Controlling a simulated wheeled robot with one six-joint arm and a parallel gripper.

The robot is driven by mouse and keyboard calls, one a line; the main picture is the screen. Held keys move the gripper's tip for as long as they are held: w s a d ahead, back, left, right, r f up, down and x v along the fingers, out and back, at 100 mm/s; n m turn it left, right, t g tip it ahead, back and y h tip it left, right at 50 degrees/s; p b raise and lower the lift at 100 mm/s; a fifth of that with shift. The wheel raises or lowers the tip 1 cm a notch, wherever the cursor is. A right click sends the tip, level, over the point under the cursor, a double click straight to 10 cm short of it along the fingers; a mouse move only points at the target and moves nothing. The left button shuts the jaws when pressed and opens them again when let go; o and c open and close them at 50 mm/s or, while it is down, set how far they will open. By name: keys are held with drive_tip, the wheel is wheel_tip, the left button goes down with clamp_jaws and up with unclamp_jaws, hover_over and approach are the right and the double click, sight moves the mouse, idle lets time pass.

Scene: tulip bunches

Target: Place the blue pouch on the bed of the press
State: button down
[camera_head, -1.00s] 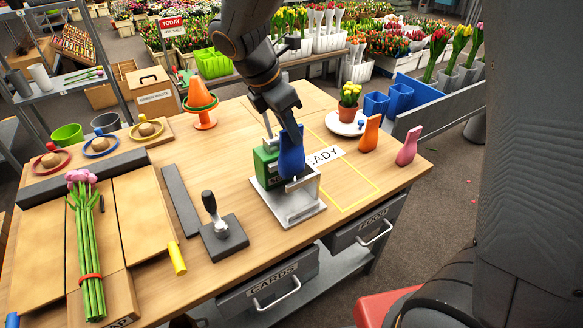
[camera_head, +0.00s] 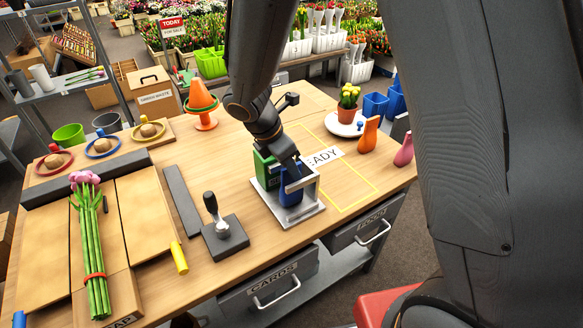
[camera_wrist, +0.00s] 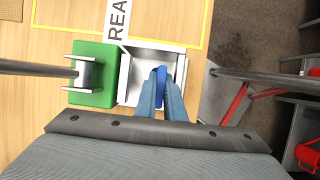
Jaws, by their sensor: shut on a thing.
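The blue pouch (camera_head: 290,192) is upright inside the frame of the press, low over its silver bed (camera_head: 301,217). The press has a green block (camera_head: 264,168) on its left. My gripper (camera_head: 293,171) is above the bed, shut on the top of the pouch. In the wrist view the pouch (camera_wrist: 161,75) is seen edge-on between the fingers (camera_wrist: 161,96), over the silver tray of the press (camera_wrist: 130,72). Whether the pouch's base touches the bed cannot be told.
A black-handled lever block (camera_head: 222,232) stands left of the press. An orange pouch (camera_head: 368,135) and a pink pouch (camera_head: 404,150) stand at the right table edge, near a potted plant (camera_head: 348,104). The yellow-outlined area (camera_head: 352,187) right of the press is largely clear.

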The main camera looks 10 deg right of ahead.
drive_tip(key=shift+f, duration=0.15)
drive_tip(key=c, duration=2.1)
unclamp_jaws()
drive_tip(key=b+v, duration=0.2)
drive_tip(key=v, duration=1)
drive_tip(key=s+d+f+m+y, duration=0.1)
drive_tip(key=s+d+f+m, duration=0.1)
drive_tip(key=m, duration=0.5)
drive_tip(key=s+d+f+m+y, duration=0.1)
drive_tip(key=s+d+f+m, duration=0.1)
drive_tip(key=s+d+m, duration=0.3)
drive_tip(key=s+d+f+m+y, duration=0.2)
drive_tip(key=s+d+m, duration=0.1)
drive_tip(key=d+m, duration=0.4)
drive_tip(key=shift+s+f+m, duration=0.1)
drive_tip(key=shift+m, duration=0.8)
drive_tip(key=shift+s+f+m, duration=0.1)
drive_tip(key=shift+m, duration=0.8)
